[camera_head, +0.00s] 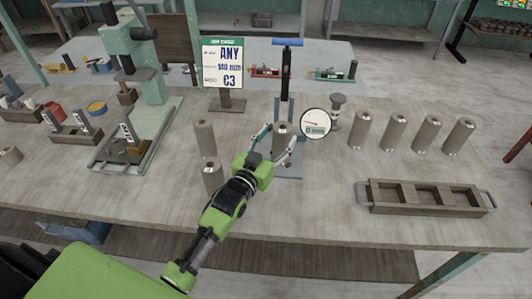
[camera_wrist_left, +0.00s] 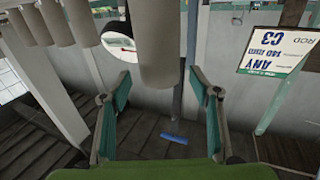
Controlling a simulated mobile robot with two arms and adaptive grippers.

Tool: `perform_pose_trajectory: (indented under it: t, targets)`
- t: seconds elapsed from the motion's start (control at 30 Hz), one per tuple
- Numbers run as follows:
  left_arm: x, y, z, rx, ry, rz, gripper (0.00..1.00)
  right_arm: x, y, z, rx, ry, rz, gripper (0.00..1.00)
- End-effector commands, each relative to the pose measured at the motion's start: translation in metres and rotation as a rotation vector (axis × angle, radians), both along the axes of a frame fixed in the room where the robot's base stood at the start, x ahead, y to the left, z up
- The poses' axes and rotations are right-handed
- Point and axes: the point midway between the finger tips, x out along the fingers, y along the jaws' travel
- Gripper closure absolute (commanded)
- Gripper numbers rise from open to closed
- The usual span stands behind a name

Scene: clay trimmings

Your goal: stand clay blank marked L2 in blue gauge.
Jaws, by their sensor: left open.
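The blue gauge (camera_head: 288,172) stands mid-table, with a dark column, a blue bar on top and a round white dial (camera_head: 315,123) on its right. A grey-brown clay blank (camera_head: 282,130) stands upright at the gauge; its mark is too small to read. My left gripper (camera_head: 275,144) is open, with one finger on each side of this blank. In the left wrist view, the blank (camera_wrist_left: 158,45) lies between the spread fingers (camera_wrist_left: 160,85), with a gap on both sides. My right gripper is not in view.
Two blanks (camera_head: 205,138) stand left of the gauge, one close beside my left arm. Several more (camera_head: 393,132) stand in a row at right, behind an empty wooden tray (camera_head: 430,208). A sign (camera_head: 223,64) and a green press (camera_head: 150,120) stand at left.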

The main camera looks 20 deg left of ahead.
Motion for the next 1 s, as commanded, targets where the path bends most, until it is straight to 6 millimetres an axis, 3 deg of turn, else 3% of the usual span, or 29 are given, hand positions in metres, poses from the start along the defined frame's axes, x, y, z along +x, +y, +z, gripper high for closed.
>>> perform_pose_trajectory:
  t: [0.2,0.4,0.6,1.0]
  targets:
    - [-0.045,0.005,-0.003,-0.001,0.002,0.0,0.43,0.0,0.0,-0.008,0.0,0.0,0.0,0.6]
    - [-0.07,0.008,-0.002,0.0,0.002,0.0,0.43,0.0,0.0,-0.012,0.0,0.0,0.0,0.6]
    - [-0.08,0.009,0.0,0.0,0.001,0.001,0.43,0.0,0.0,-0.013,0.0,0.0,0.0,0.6]
    - [-0.08,0.009,0.0,0.0,0.0,0.0,0.43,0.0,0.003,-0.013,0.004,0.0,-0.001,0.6]
